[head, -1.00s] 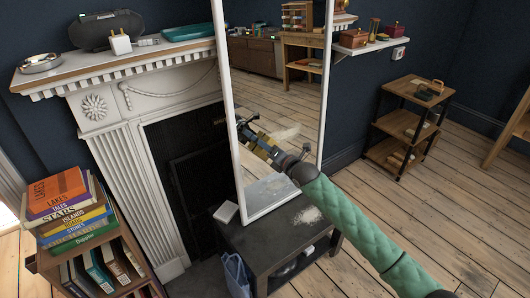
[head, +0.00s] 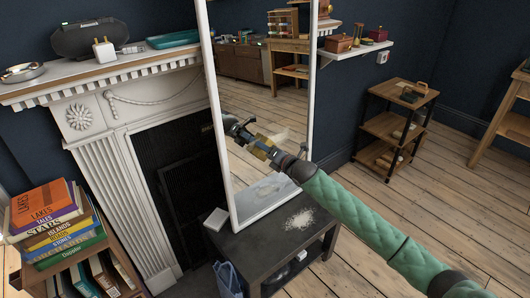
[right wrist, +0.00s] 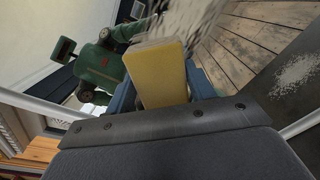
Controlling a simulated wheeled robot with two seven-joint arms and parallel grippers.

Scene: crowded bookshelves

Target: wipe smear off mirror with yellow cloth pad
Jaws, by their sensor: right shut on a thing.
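The tall white-framed mirror (head: 262,70) stands on a low dark table (head: 262,250), in front of the fireplace. A pale streaky smear (head: 281,135) shows on the glass beside my right gripper; the right wrist view shows it too (right wrist: 185,18), just beyond the pad. My right gripper (head: 262,150) is shut on the yellow cloth pad (right wrist: 160,75), which is held up close to the glass. I cannot tell whether the pad touches it. The gripper and its reflection hide part of the smear. My left gripper is not in view.
A mantelpiece (head: 110,75) and stacked books (head: 52,222) are at left. A small shelf unit (head: 395,130) stands at right, with open floor before it.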

